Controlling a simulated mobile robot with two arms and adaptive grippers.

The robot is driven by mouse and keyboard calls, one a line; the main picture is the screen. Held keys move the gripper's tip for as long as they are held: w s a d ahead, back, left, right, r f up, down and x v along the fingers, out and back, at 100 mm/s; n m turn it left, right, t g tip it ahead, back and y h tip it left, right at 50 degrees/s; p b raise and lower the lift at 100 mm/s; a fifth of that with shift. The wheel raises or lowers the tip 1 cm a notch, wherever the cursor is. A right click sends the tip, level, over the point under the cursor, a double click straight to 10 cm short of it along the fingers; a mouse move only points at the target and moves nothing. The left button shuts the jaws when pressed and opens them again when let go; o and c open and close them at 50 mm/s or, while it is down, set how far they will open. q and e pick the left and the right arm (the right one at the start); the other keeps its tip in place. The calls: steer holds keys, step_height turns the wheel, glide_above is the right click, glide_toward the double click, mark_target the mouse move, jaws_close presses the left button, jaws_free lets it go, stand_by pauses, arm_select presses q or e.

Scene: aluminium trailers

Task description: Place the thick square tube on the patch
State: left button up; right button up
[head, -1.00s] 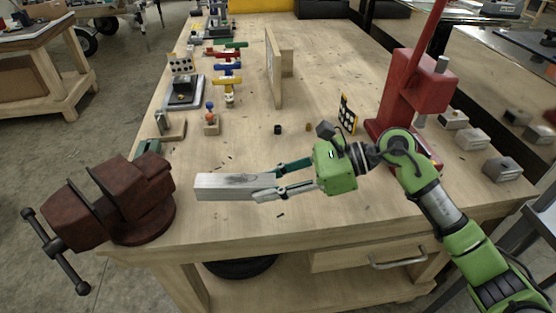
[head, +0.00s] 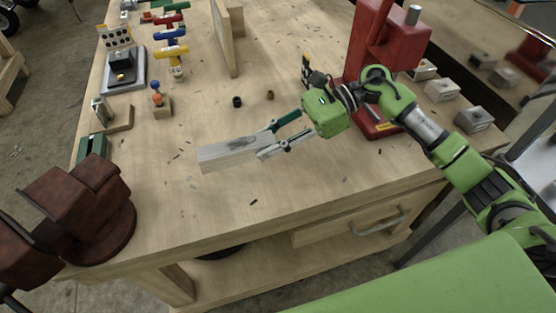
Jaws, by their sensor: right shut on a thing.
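The thick square tube (head: 228,153) is a light grey, flat-sided bar with a darker smudge on its side. My right gripper (head: 268,146) is shut on the tube's right end and holds it over the wooden workbench (head: 300,200). The tube points left and a little down in the picture. I cannot tell how high it is above the bench top. I cannot make out a patch for certain in this view. My left gripper is not in view.
A dark red vise (head: 95,210) stands at the bench's front left corner. A red press (head: 385,45) stands at the right, close behind my right arm. An upright wooden board (head: 224,38) and two small cylinders (head: 237,102) are further back. Bare bench surrounds the tube.

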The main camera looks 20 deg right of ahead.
mark_target(279, 168)
steer(key=shift+s+d+f, duration=0.15)
steer(key=shift+d+f, duration=0.3)
steer(key=shift+f, duration=0.1)
steer(key=shift+s+d+f, duration=0.15)
steer(key=shift+d+f, duration=0.25)
steer(key=shift+f, duration=0.1)
steer(key=shift+d+f, duration=0.2)
steer(key=shift+f, duration=0.1)
step_height(279, 168, down, 3)
steer(key=shift+s+d+f, duration=0.1)
steer(key=shift+d, duration=0.05)
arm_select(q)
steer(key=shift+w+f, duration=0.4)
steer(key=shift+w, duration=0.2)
arm_select(e)
steer(key=shift+f+b, duration=0.25)
steer(key=shift+b, duration=0.35)
steer(key=o, duration=1.2)
steer(key=shift+r, duration=0.1)
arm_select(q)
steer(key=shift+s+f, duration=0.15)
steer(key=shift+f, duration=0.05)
